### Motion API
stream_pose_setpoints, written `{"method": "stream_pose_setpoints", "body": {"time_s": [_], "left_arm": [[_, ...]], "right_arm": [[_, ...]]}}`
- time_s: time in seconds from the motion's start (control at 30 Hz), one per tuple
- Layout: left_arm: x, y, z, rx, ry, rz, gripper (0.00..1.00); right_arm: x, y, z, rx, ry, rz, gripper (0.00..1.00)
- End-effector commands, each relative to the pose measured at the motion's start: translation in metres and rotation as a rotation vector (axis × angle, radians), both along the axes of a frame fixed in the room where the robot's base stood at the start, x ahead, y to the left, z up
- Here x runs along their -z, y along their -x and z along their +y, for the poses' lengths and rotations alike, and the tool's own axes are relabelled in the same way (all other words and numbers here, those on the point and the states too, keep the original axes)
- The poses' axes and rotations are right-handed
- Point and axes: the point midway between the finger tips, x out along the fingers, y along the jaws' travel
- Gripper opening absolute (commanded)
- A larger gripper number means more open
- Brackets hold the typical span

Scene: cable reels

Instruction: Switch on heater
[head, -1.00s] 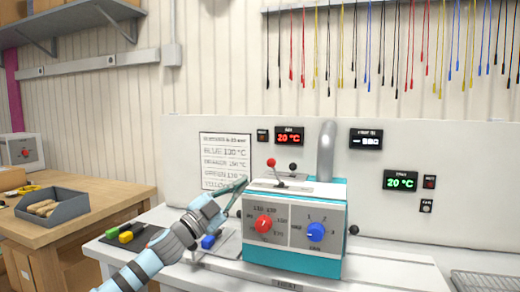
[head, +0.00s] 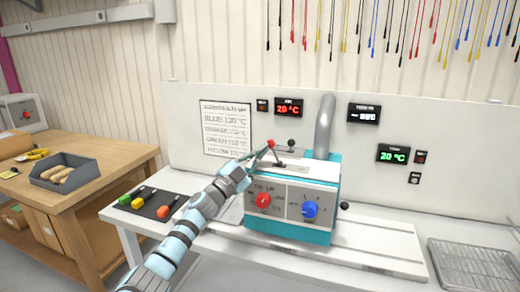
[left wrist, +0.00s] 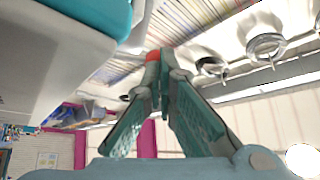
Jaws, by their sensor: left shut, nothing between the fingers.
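The heater (head: 290,231) is a teal and white box on the white bench, with a chimney pipe (head: 325,128) behind. Its front has a red dial (head: 262,200) and a blue dial (head: 310,209). A lever with a red ball (head: 271,143) stands on top, leaning left. My left gripper (head: 260,152) is shut and empty, its tips at or very near the red ball; I cannot tell if they touch. In the left wrist view the shut fingers (left wrist: 160,82) have a red round thing (left wrist: 152,56) at their tips, probably that ball. My right gripper is not in view.
Small switches (head: 421,157) and lit displays, one red (head: 288,107) and one green (head: 393,154), both 20 °C, are on the back panel. A dark mat (head: 150,205) with coloured blocks lies left. A wire rack (head: 470,265) lies right; the bench front is clear.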

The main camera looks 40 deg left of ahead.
Motion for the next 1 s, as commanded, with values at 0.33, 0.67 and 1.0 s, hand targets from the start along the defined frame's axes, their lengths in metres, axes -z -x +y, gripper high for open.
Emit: {"method": "stream_pose_setpoints", "body": {"time_s": [0.33, 0.67, 1.0], "left_arm": [[-0.003, 0.001, 0.000, -0.001, -0.020, 0.007, 0.00], [-0.004, 0.001, -0.002, -0.002, -0.067, 0.024, 0.00], [-0.008, 0.003, -0.002, -0.006, -0.120, 0.042, 0.00]], "right_arm": [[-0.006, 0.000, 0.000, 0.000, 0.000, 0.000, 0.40], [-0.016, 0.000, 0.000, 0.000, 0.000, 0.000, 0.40], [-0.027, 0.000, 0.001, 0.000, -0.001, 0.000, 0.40]]}}
